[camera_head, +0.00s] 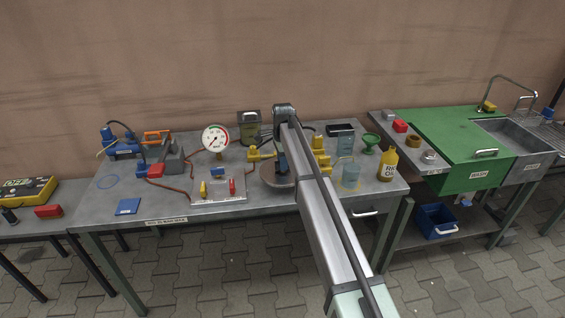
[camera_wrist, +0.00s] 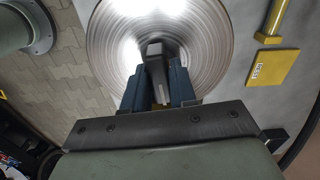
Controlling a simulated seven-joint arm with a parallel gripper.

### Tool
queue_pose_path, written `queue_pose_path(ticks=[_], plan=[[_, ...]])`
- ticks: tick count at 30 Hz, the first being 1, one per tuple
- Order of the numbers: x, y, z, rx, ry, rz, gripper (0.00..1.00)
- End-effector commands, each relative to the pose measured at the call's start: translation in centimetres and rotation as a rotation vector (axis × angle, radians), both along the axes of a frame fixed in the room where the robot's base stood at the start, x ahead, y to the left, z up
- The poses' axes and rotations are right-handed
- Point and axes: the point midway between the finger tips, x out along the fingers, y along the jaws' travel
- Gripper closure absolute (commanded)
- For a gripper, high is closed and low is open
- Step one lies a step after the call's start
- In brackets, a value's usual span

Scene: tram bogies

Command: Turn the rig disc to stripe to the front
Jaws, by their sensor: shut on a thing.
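The rig disc (camera_wrist: 110,45) is a round, shiny metal disc with fine concentric rings, seen from above in the wrist view. In the head view the rig disc (camera_head: 270,178) sits on the grey workbench, partly hidden by my arm. My gripper (camera_wrist: 158,78) is over the disc, its dark blue fingers closed on a grey upright block or handle (camera_wrist: 154,50) near the disc's middle. In the head view my gripper (camera_head: 281,165) is mostly behind my arm. I see no stripe on the visible part of the disc.
Yellow fittings (camera_head: 262,154) stand left of the disc and a yellow stepped part (camera_head: 320,155) right of it.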

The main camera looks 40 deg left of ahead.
Motion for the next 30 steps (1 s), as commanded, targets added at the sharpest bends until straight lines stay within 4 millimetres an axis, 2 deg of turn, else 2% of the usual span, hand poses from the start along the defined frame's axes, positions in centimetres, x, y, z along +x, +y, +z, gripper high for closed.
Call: queue_pose_path(ticks=[14,30], plan=[[-0.05,-0.06,-0.01,-0.003,0.001,-0.076,1.00],[-0.04,-0.05,-0.02,-0.005,0.000,-0.536,1.00]])
